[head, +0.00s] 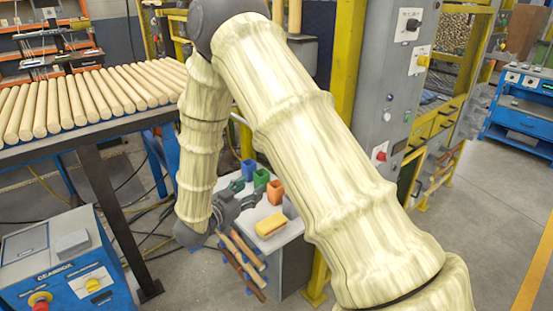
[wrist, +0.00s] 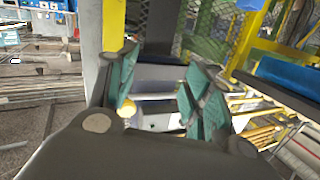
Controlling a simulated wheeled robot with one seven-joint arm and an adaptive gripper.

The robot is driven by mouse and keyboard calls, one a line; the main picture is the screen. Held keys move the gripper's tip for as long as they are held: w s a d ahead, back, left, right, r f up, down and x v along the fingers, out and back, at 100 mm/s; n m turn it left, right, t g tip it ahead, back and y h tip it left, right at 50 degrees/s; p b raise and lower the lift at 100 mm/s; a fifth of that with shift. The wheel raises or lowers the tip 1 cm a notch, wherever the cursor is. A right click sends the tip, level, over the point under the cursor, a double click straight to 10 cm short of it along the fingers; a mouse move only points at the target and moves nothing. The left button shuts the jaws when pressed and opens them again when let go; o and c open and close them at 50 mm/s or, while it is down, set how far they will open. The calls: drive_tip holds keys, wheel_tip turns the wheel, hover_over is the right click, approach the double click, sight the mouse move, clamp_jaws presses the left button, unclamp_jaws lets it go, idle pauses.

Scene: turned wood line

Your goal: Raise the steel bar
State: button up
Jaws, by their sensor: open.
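Several slim bars (head: 247,250) lie side by side at the front left of a small grey-white stand, their ends sticking out past its edge. Some look tan and some dark brown; I cannot tell which one is the steel bar. My gripper (head: 240,196) is open above the stand's left side, behind the bars, and appears empty. In the wrist view its two teal-padded fingers (wrist: 161,84) are spread apart. A pale rod-like shape (wrist: 152,97) shows between them, but I cannot tell what it is or how far off.
A rack of wooden rods (head: 95,98) is at left. A grey control cabinet (head: 385,100) and yellow post (head: 346,60) stand at right.

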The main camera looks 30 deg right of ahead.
wheel_tip(320, 180, up, 10)
drive_tip(key=s+m+g+h, duration=0.2)
drive_tip(key=m+g+h, duration=0.1)
drive_tip(key=m+g, duration=0.2)
drive_tip(key=d, duration=0.6)
drive_tip(key=w+d+p, duration=0.1)
drive_tip(key=d, duration=0.3)
drive_tip(key=shift+w+f, duration=0.1)
clamp_jaws()
